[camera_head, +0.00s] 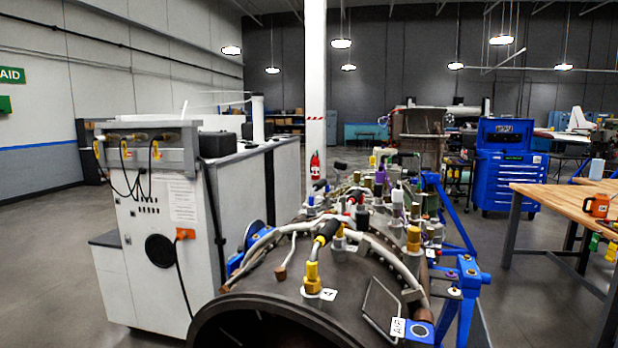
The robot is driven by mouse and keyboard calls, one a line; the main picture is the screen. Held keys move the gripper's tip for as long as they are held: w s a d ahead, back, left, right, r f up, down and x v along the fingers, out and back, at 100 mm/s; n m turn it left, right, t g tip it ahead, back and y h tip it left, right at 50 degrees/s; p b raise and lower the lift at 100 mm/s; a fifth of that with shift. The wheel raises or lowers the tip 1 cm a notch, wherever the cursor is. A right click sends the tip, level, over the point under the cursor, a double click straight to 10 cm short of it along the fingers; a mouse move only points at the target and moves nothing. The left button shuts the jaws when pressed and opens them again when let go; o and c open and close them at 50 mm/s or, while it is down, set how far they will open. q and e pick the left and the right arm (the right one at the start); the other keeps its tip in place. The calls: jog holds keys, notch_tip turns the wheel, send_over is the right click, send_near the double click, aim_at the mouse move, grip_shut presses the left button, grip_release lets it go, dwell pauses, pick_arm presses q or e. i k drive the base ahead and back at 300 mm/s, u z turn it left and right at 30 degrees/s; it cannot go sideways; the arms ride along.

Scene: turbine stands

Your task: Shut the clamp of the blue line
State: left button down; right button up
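A dark turbine casing (345,285) lies on a blue stand (470,275) in front of me, with several grey lines and coloured fittings on top. A yellow fitting (312,279) with a black sleeve (327,232) joins a line near the front. A grey line (400,268) curves over the right side of the casing. I cannot tell which line is the blue line, and I cannot make out its clamp or whether it is open. A blue block (420,331) with a dark hole is at the casing's front right, beside a white tag (398,327). Neither gripper shows.
A white test cabinet (165,240) with black cables stands close on the left. A wooden workbench (560,200) with an orange container (597,206) is at right. A blue tool chest (505,165) and a white pillar (316,90) stand behind. Floor between stand and bench is clear.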

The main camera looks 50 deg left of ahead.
aim_at(339, 165)
jog(key=k, duration=1)
jog(key=u, duration=0.65)
jog(key=i, duration=0.5)
jog(key=z, duration=0.05)
